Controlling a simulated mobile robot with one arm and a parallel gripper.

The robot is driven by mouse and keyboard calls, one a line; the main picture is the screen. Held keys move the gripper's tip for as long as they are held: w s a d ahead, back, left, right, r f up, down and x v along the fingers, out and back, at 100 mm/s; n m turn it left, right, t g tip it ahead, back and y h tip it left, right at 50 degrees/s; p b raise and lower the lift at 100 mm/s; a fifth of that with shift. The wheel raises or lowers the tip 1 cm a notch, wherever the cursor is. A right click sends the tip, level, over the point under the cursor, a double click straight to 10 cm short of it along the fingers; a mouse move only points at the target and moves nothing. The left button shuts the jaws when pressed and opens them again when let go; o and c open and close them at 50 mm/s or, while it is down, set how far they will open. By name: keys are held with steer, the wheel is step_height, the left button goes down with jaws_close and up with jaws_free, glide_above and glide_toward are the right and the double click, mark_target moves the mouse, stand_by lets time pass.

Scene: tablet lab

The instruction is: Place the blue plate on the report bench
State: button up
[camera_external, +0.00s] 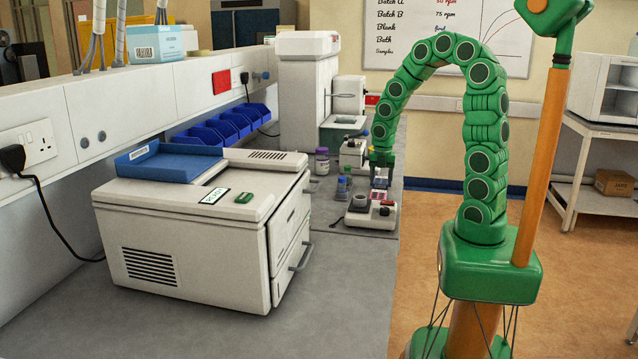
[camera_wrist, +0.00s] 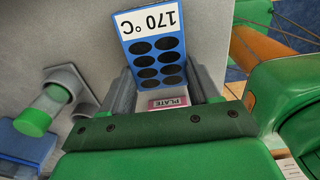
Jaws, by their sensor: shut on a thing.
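The blue plate (camera_wrist: 157,55) has two columns of dark round wells and a white "170 °C" label, upside down in the wrist view. My gripper (camera_wrist: 163,88) is shut on it, with one grey finger at each side. A pink label reading "PLATE" shows between the fingers, close to the palm. In the external view my gripper (camera_external: 381,160) points down over the far end of the bench, beside small instruments. The plate is too small there to make out clearly. I cannot tell which surface is the report bench.
A white instrument (camera_external: 195,225) with a blue tray on top fills the near bench. A small white device (camera_external: 371,214) and bottles stand close to my gripper. Blue bins (camera_external: 222,126) line the wall. A shelf unit (camera_external: 600,140) stands at right across open floor.

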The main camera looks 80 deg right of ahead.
mark_target(381, 182)
steer(key=shift+f, duration=0.2)
steer(key=shift+f, duration=0.1)
steer(key=o, duration=1)
step_height(381, 182, up, 11)
steer(key=s+a+r+m, duration=0.1)
steer(key=s+a+m, duration=0.4)
steer(key=a+m, duration=0.1)
steer(key=s+a+r+m+g, duration=0.1)
steer(key=s+a+r+m, duration=0.1)
steer(key=s+a+m, duration=0.4)
steer(key=s+a+r+m, duration=0.2)
steer(key=s+a+m, duration=0.4)
steer(key=a, duration=0.5)
steer(key=shift+s+r+g, duration=0.15)
steer(key=shift+s+g, duration=0.1)
steer(key=shift+g, duration=0.15)
